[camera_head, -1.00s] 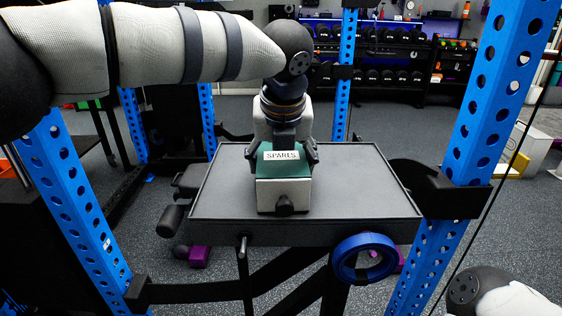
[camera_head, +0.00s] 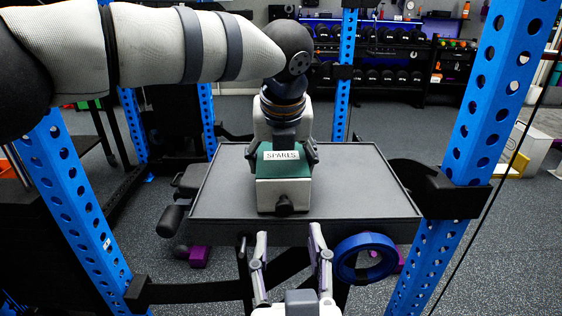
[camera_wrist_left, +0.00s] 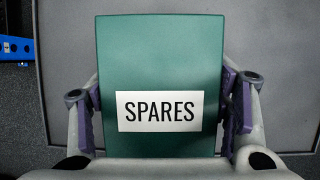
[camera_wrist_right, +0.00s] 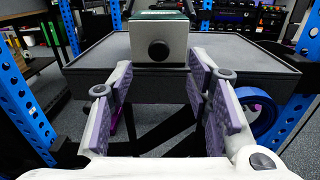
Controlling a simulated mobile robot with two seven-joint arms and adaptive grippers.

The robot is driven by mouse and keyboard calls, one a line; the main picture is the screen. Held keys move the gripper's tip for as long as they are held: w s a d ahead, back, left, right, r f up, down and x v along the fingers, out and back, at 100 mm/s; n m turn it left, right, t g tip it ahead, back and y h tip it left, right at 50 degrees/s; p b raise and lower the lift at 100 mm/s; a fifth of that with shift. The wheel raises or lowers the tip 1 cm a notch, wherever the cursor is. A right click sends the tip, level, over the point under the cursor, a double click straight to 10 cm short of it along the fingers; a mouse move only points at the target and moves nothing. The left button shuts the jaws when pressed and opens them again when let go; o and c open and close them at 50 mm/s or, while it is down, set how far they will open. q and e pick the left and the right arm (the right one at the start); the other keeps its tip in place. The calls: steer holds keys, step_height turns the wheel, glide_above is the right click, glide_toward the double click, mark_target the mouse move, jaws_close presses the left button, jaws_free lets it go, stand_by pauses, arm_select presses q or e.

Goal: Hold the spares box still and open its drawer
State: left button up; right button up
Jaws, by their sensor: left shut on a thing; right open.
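The spares box (camera_head: 283,168) stands on the grey table with its green top and white SPARES label up. The pale drawer front (camera_head: 268,195) with its round dark knob (camera_head: 284,204) faces me and looks closed. In the right wrist view the knob (camera_wrist_right: 159,50) is ahead, above and beyond the fingertips. My left gripper (camera_head: 284,152) comes from above and is shut on the box, one finger on each side; the left wrist view shows its purple pads against the green sides (camera_wrist_left: 160,75). My right gripper (camera_head: 289,232) is open and empty, in front of the table's near edge.
The table (camera_head: 360,200) has bare surface on both sides of the box. A blue ring (camera_head: 342,262) hangs at its front right, close to my right gripper. Blue rack posts (camera_head: 470,140) stand left and right. A dumbbell rack (camera_head: 385,75) is far behind.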

mark_target(285, 212)
steer(key=w, duration=0.8)
steer(key=shift+a, duration=0.2)
jaws_close()
